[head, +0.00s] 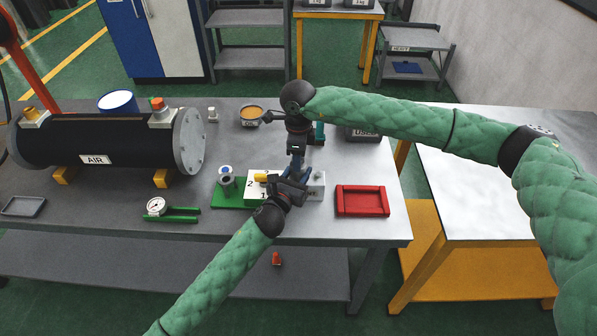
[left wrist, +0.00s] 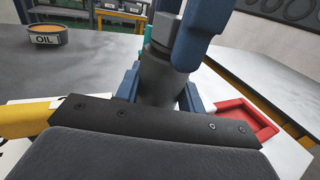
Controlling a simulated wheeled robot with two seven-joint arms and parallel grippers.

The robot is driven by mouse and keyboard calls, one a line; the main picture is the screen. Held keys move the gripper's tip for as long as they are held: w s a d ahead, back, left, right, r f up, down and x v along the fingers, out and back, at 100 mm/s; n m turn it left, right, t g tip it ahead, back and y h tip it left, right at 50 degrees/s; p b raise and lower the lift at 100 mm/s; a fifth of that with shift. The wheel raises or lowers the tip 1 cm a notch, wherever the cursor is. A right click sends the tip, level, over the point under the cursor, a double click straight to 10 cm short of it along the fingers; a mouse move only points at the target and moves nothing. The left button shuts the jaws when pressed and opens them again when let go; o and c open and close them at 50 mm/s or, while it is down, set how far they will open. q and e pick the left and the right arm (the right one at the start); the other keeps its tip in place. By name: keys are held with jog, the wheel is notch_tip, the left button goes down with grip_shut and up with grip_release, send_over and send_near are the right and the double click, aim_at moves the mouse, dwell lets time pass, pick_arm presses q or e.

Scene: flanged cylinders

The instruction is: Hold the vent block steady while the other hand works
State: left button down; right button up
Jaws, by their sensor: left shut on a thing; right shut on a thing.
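A white block (head: 316,187) with partly hidden lettering, which I take as the vent block, sits on the grey workbench beside a white panel (head: 254,189) marked 1 and 2 with a yellow lever (head: 264,178). My left gripper (head: 297,180) reaches in from the front and is shut at the block; the contact is mostly hidden. In the left wrist view a dark grey cylindrical part (left wrist: 163,85) stands upright between the blue fingers. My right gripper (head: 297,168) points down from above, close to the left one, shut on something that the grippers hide.
A red tray (head: 362,187) lies just right. A black AIR cylinder (head: 95,140) fills the left. An oil dish (head: 250,112) stands behind. Bare bench lies in front.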

jog(key=o, duration=0.8)
jog(key=shift+n, duration=0.4)
jog(key=shift+r, duration=2.95)
